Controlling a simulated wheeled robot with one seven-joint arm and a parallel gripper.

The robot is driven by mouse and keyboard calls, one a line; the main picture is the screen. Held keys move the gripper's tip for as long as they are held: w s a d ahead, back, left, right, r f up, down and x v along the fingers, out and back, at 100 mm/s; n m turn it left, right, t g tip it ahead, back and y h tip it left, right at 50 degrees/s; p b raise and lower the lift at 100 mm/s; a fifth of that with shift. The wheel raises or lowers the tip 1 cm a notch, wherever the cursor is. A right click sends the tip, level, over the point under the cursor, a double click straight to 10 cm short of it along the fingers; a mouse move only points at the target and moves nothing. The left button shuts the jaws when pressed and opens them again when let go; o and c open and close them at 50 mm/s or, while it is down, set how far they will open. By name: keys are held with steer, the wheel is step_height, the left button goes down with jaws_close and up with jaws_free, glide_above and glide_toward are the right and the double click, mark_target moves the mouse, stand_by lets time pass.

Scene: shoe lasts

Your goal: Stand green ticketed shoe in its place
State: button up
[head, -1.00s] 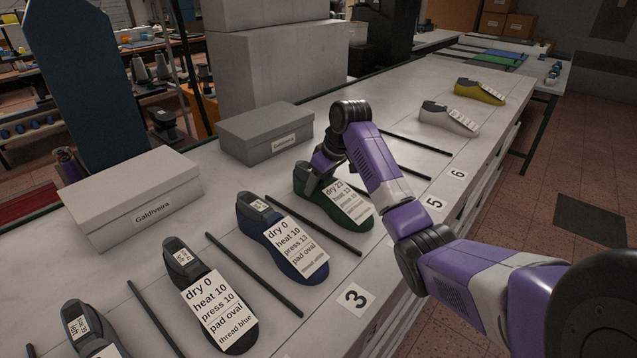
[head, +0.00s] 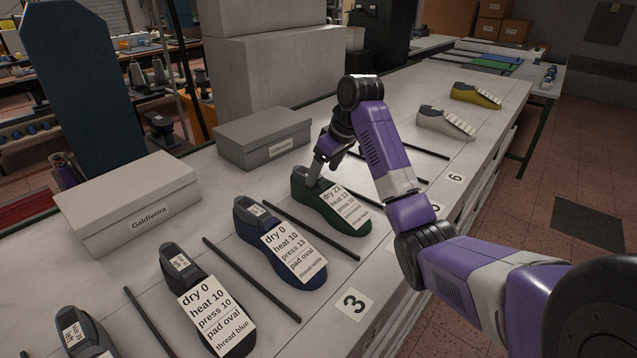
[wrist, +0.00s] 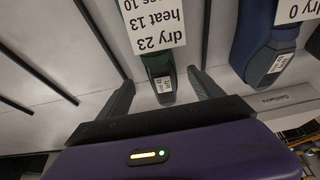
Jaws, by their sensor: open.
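The green ticketed shoe (head: 311,195) stands on the bench between two dark divider rods, right of the blue shoe. Its white ticket (head: 345,206) reads dry 23, heat 13. My gripper (head: 318,166) is at the heel end of the green shoe, just above it, with a finger close by the grey heel top. In the wrist view my gripper (wrist: 166,85) is open, its two fingers spread on either side of the heel of the green shoe (wrist: 156,66). I cannot tell whether a finger touches it.
A blue shoe (head: 251,227) and a black shoe (head: 204,282) stand to the left. Grey boxes (head: 262,138) lie behind. Dark rods (head: 252,278) divide the bench. A pale shoe (head: 446,122) and a yellow shoe (head: 475,95) stand farther right. The bench near label 6 (head: 455,178) is clear.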

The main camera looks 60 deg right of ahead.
steer(key=shift+p+v, duration=0.55)
steer(key=shift+v, duration=1.8)
step_height(320, 180, up, 5)
steer(key=p, duration=0.5)
glide_above(329, 189)
steer(key=shift+f, duration=0.25)
steer(key=s+a+p, duration=0.2)
steer(key=s+p, duration=0.2)
steer(key=s, duration=0.6)
steer(key=s+a+p, duration=0.3)
steer(key=s+p, duration=0.1)
steer(key=s, duration=0.7)
steer(key=shift+s, duration=0.15)
